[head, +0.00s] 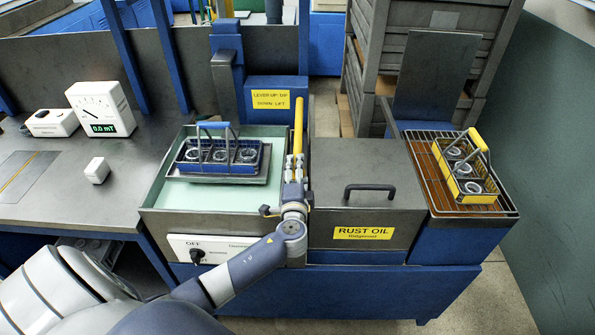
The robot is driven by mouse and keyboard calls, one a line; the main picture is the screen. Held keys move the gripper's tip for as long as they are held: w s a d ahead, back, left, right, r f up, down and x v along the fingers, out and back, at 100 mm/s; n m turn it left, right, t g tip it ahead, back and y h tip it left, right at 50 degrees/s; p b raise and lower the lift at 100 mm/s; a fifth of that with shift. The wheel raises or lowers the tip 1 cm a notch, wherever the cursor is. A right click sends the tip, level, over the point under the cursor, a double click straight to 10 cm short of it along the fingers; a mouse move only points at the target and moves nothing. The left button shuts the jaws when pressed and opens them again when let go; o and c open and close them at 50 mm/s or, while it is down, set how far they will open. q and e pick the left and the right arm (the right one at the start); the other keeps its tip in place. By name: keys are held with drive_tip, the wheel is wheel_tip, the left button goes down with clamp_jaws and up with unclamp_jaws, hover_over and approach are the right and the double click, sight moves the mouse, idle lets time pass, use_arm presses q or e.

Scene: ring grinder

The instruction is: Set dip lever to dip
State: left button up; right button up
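The yellow dip lever (298,120) is a straight bar beside the blue housing, running from the housing's right side towards my gripper. A yellow label (270,99) appears to read "LEVER UP: DIP, DOWN: LIFT". My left gripper (294,164) is at the near end of the lever, its narrow fingers pointing away from me and overlapping the bar in the picture. I cannot tell whether the fingers are closed on it. A blue basket (222,167) with several metal rings sits on a platform over the pale green bath (279,140). My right gripper is out of view.
Right of my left gripper is the closed rust oil lid (345,160) with a black handle (370,188). A yellow ring basket (463,190) stands on a wire rack (434,168) at the right. A meter (100,108) and a small white block (97,170) are on the left table.

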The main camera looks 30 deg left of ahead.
use_arm(q)
drive_tip(key=shift+w, duration=0.1)
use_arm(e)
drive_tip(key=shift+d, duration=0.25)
